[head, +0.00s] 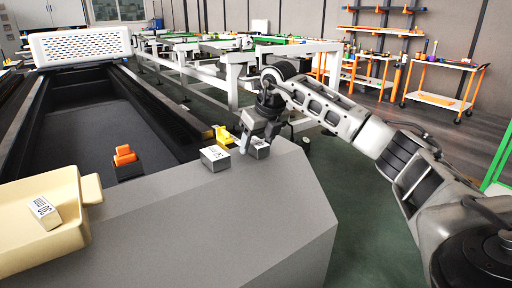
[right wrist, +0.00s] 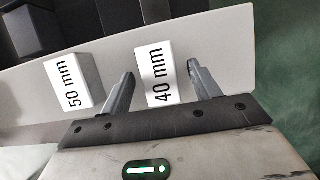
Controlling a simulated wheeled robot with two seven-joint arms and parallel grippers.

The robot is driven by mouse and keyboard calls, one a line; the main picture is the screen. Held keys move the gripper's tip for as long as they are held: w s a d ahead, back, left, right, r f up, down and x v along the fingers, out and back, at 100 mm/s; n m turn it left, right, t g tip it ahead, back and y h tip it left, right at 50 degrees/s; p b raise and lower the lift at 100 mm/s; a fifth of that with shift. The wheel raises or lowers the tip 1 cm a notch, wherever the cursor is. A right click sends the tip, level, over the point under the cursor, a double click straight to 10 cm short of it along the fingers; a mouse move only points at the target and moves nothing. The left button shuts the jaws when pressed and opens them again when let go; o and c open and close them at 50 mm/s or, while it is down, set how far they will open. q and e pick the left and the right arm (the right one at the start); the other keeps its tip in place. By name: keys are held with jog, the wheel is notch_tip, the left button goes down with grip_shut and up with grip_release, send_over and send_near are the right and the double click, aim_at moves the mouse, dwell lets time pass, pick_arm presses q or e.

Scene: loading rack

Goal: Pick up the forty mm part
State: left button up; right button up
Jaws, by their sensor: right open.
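The 40 mm part (right wrist: 157,75) is a pale block with its label up, on the grey ledge. In the right wrist view it lies between the two open fingers of my right gripper (right wrist: 160,85), with gaps at its sides. In the head view this block (head: 259,150) is partly hidden behind my right gripper (head: 250,146). A 50 mm part (right wrist: 75,82) lies to its left, outside the fingers; it also shows in the head view (head: 215,157). My left gripper is not in view.
A yellow piece (head: 223,135) stands behind the blocks. A beige tray (head: 75,215) at the left holds a 30 mm block (head: 42,211). An orange piece (head: 124,154) sits by the dark conveyor bed (head: 95,115). The grey ledge (head: 200,225) is bare in front of the blocks.

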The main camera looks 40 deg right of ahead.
jog(key=shift+f, duration=0.15)
jog(key=c, duration=1.1)
